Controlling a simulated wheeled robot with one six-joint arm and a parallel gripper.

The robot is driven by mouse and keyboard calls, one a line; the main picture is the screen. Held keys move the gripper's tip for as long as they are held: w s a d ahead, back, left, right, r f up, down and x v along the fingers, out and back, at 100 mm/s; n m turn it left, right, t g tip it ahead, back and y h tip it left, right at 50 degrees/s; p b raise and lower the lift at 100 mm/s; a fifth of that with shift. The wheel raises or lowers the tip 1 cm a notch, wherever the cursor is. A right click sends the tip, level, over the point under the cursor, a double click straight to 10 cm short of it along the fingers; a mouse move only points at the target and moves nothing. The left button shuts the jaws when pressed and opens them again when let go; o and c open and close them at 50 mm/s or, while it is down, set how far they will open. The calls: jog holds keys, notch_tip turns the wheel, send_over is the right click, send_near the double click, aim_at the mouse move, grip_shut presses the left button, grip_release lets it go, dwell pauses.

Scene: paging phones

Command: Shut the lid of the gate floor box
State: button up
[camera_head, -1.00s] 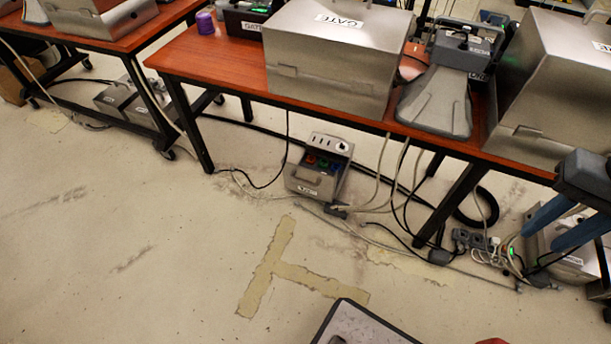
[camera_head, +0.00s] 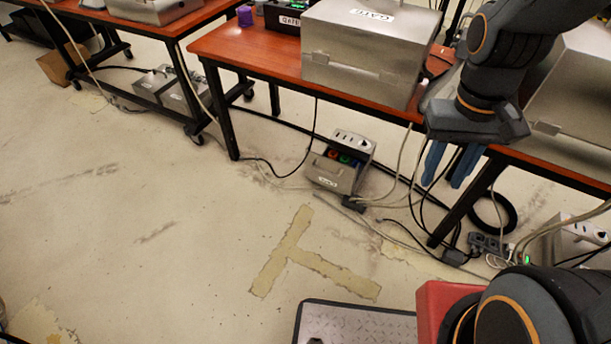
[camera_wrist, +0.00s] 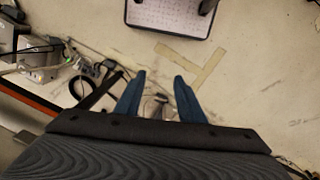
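The gate floor box (camera_head: 319,172) is a small grey box on the floor under the front edge of the table. Its top is open, with red, green and blue round parts showing inside. A raised panel with white sockets (camera_head: 353,140) stands at its back; I cannot tell which part is the lid. The small front label is too blurred to read surely. My gripper (camera_head: 443,182) is open and empty, with two blue fingers pointing down, to the right of the box and apart from it. The open fingers also show in the wrist view (camera_wrist: 160,77).
A wooden-topped table (camera_head: 250,66) carries a large metal GATE case (camera_head: 365,50). Its black leg (camera_head: 465,195), loose cables and a power strip (camera_head: 488,244) lie near my gripper. Another floor box (camera_head: 580,238) stands at right. The floor left of the box is clear.

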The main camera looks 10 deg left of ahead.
aim_at(324, 171)
jog(key=w+f+n+t+h+b, duration=0.1)
jog(key=w+f+n+h+b, duration=0.15)
jog(key=w+f+b, duration=0.65)
jog(key=w+a+f+n+t+h+b, duration=0.15)
jog(key=w+f+h+b, duration=0.35)
jog(key=f, duration=0.7)
jog(key=w+d+f+n+h+b, duration=0.1)
jog(key=w+f+n+h+b, duration=0.1)
jog(key=w+f+b, duration=0.65)
jog(key=w+a+f+n+t+y+b, duration=0.2)
jog(key=w+a+f+n+t+b, duration=0.25)
jog(key=a+f, duration=0.45)
jog(key=w+a+f+n+t+y+b, duration=0.1)
jog(key=w+a+f+t+b, duration=0.4)
jog(key=a+f+b, duration=0.4)
jog(key=w+a+f+n+t+y+b, duration=0.2)
jog(key=w+a+f+t+b, duration=0.25)
jog(key=w+a+f, duration=0.45)
jog(key=shift+g+h, duration=0.25)
jog(key=shift+g, duration=0.1)
jog(key=w+d+b, duration=0.1)
jog(key=w+d+f+b, duration=0.1)
jog(key=w, duration=0.1)
jog(key=w+d+f+b, duration=0.1)
jog(key=shift+w+d+f+b, duration=0.15)
jog(key=shift+d+b, duration=0.15)
jog(key=shift+d, duration=0.05)
grip_shut()
